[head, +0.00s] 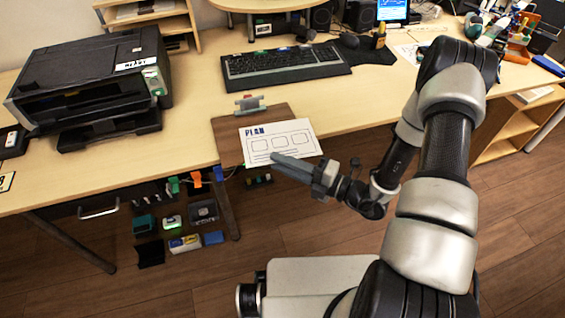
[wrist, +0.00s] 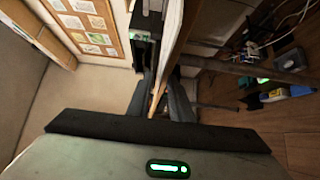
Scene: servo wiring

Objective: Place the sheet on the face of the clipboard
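The sheet (head: 290,140) is white, with the heading PLAN and several drawn boxes. In the head view it covers the lower right part of the brown clipboard (head: 228,150) and sticks out past its right side. I cannot tell whether the two touch. The clipboard's metal clip (head: 250,104) is at its far end. My gripper (head: 275,160) is at the sheet's near edge, with one finger over its face. In the wrist view my fingers (wrist: 160,95) close around a thin edge that looks like the sheet, seen edge-on. The lower finger is hidden in the head view.
A printer (head: 95,82) stands left of the clipboard and a keyboard (head: 285,65) lies behind it on the desk (head: 190,130). Small items and boxes (head: 183,243) are below the desk edge. The desktop between printer and clipboard is clear.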

